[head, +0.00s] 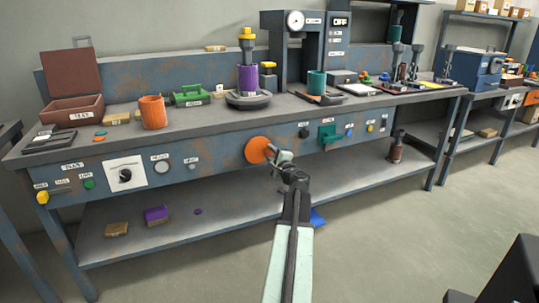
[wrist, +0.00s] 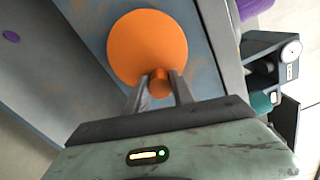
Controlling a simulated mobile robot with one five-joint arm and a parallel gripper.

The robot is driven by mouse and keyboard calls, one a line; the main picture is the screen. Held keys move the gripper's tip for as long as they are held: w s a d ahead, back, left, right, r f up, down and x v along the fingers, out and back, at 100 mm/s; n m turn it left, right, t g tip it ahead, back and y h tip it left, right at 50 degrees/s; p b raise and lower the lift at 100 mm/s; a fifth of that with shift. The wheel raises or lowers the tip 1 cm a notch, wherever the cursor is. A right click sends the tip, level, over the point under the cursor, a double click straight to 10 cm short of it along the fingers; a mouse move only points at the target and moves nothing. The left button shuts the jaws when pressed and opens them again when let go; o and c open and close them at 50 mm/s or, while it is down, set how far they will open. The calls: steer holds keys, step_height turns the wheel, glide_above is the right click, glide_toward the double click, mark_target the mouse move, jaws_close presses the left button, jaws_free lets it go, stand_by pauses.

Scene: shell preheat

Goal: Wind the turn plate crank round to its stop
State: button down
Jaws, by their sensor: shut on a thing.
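The turn plate crank is an orange disc (head: 257,150) on the front panel of the bench, near its middle. In the wrist view the disc (wrist: 147,48) fills the upper middle, with a short orange crank knob (wrist: 159,84) standing out near its lower rim. My gripper (wrist: 160,86) is shut on this knob, one finger on each side. In the head view my gripper (head: 281,160) is at the right side of the disc and hides part of its edge.
The front panel (head: 222,165) also bears a black dial on a white plate (head: 125,176), a green bracket (head: 328,134) and several small knobs. An orange mug (head: 153,112) stands above on the bench. A lower shelf (head: 180,228) runs beneath.

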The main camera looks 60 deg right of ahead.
steer(key=shift+a, duration=0.15)
steer(key=c, duration=1.1)
jaws_free()
steer(key=v, duration=0.7)
steer(key=shift+s+a, duration=0.25)
